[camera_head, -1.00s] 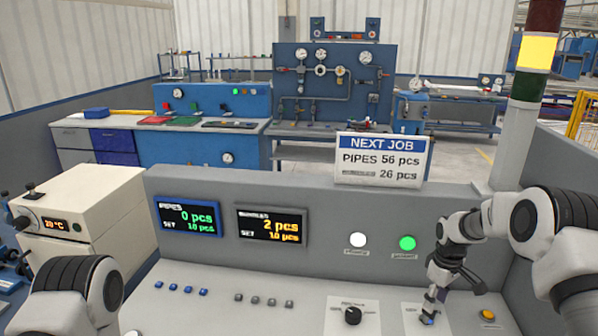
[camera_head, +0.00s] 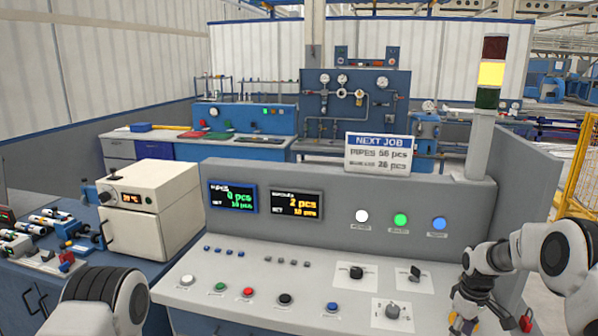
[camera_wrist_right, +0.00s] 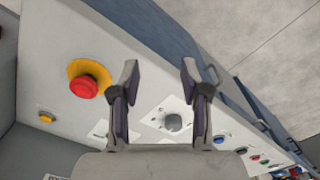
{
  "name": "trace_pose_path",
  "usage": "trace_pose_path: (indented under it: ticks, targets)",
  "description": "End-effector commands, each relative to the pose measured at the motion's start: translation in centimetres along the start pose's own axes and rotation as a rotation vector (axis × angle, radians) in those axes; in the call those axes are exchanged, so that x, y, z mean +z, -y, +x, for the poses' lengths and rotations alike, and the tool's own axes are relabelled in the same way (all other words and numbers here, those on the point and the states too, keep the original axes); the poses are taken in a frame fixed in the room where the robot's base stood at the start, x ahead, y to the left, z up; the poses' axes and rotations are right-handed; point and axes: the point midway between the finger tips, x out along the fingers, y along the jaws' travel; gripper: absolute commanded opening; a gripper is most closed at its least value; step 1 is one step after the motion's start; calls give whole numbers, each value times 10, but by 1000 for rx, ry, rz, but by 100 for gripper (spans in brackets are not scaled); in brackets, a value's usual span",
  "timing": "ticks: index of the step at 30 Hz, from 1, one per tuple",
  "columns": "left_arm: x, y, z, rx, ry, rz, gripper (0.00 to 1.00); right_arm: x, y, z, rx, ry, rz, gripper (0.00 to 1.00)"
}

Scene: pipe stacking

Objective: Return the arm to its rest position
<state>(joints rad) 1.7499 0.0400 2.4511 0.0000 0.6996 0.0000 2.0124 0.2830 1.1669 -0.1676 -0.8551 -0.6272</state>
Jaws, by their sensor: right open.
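My right arm (camera_head: 500,258) bends in from the right edge of the head view. Its gripper (camera_head: 467,322) hangs over the right end of the light grey console (camera_head: 315,264), partly cut off by the frame. In the right wrist view the two fingers of this gripper (camera_wrist_right: 160,80) stand apart with nothing between them. Behind the gap lie a grey rotary knob (camera_wrist_right: 173,122) and the console's edge. A link of my left arm (camera_head: 105,300) shows at the lower left of the head view; its gripper is out of view.
A red emergency button (camera_wrist_right: 84,86) on a yellow base sits left of the fingers in the wrist view. Switches and buttons line the console, with a white lamp (camera_head: 362,216), green lamp (camera_head: 400,220) and blue lamp (camera_head: 439,223) above. A beige oven (camera_head: 150,212) stands left.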

Motion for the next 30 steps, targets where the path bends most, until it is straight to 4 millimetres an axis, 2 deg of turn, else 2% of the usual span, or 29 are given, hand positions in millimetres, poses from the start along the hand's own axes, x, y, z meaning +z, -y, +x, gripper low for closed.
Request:
trace_pose_path:
  ticks: [1, 8, 14, 17, 20, 21, 23, 24, 26, 27, 30]
  targets:
    - [-1, 0, 8, 0, -2, 0, 72, 0, 4, 15, -3, 14, -9, 46]
    - [-1, 0, 16, 0, -3, 0, 72, 19, 37, 60, -53, 103, -42, 46]
    - [-1, 0, 27, 0, -2, 0, 72, 52, 84, 114, -120, 198, -75, 46]
    - [-1, 0, 34, 0, -1, 0, 72, 77, 117, 150, -154, 241, -81, 46]
    - [-1, 0, 43, 0, -1, 0, 72, 115, 161, 192, -185, 284, -70, 46]
    - [-1, 0, 47, 0, -1, 0, 72, 135, 183, 210, -195, 300, -55, 46]
    - [-1, 0, 54, 0, -2, 0, 72, 170, 218, 234, -204, 318, -19, 46]
    - [-1, 0, 58, 0, -2, 0, 72, 196, 242, 247, -204, 325, 13, 46]
    - [-1, 0, 63, 0, -2, 0, 72, 237, 277, 258, -192, 325, 84, 46]
    - [-1, 0, 66, 0, -2, 0, 72, 264, 298, 258, -173, 311, 144, 46]
    - [-1, 0, 63, 0, -1, 0, 72, 296, 320, 240, -105, 223, 300, 46]
